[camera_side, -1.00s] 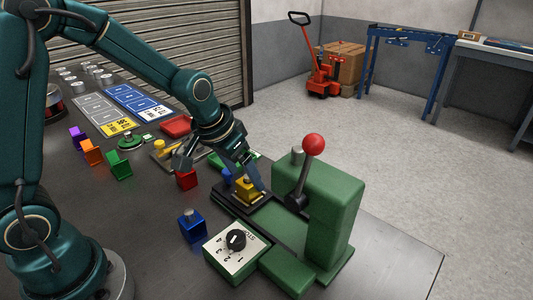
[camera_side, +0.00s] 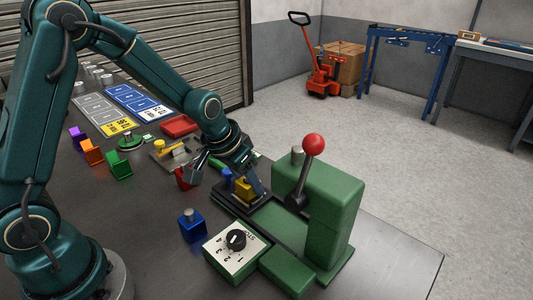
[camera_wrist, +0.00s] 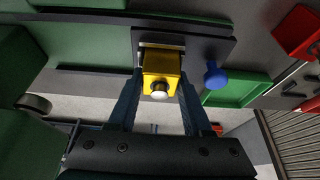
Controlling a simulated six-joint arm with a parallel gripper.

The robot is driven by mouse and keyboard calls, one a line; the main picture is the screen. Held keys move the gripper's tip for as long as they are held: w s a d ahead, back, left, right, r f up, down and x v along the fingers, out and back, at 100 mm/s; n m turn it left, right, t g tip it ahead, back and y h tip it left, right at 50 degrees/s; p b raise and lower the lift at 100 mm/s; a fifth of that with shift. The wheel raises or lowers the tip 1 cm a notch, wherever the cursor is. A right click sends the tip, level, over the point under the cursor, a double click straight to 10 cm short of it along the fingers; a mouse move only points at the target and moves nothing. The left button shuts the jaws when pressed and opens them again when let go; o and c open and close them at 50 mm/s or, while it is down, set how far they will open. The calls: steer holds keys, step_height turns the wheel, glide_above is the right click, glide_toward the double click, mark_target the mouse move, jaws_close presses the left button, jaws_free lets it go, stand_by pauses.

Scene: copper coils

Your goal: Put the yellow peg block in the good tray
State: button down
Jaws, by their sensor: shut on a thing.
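The yellow peg block (camera_side: 243,187) sits at the dark fixture plate (camera_side: 229,203) in front of the green lever press. In the wrist view the yellow block (camera_wrist: 162,68) is between the two fingers of my gripper (camera_wrist: 157,92), its pale round peg toward the camera. My gripper (camera_side: 246,185) is shut on the block. I cannot tell whether the block touches the plate. A green tray (camera_wrist: 238,91) lies beside the plate in the wrist view, mostly hidden behind my gripper in the side view. A red tray (camera_side: 180,125) lies farther back. No label reading "good" is legible.
The green press (camera_side: 325,210) with its red-ball lever (camera_side: 314,144) stands close right. A blue knob (camera_wrist: 213,75) rises from the plate. A blue block (camera_side: 192,227), dial box (camera_side: 235,250) and partly hidden red block (camera_side: 184,178) are near. Green, orange and purple blocks stand left.

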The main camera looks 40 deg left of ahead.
steer(key=shift+r, duration=0.15)
steer(key=shift+r, duration=0.5)
step_height(320, 180, up, 3)
steer(key=shift+w+f, duration=0.1)
steer(key=shift+f, duration=0.1)
steer(key=s+a+r, duration=0.5)
steer(key=a+r, duration=0.2)
steer(key=a, duration=0.3)
steer(key=w+a, duration=0.4)
steer(key=a, duration=0.8)
steer(key=w+d+f, duration=0.3)
steer(key=w+f, duration=0.1)
steer(key=w+d+f, duration=0.3)
steer(key=w+d, duration=0.1)
steer(key=shift+w+d+f, duration=0.15)
steer(key=shift+d+f, duration=0.15)
steer(key=shift+f, duration=1.9)
steer(key=shift+f, duration=0.35)
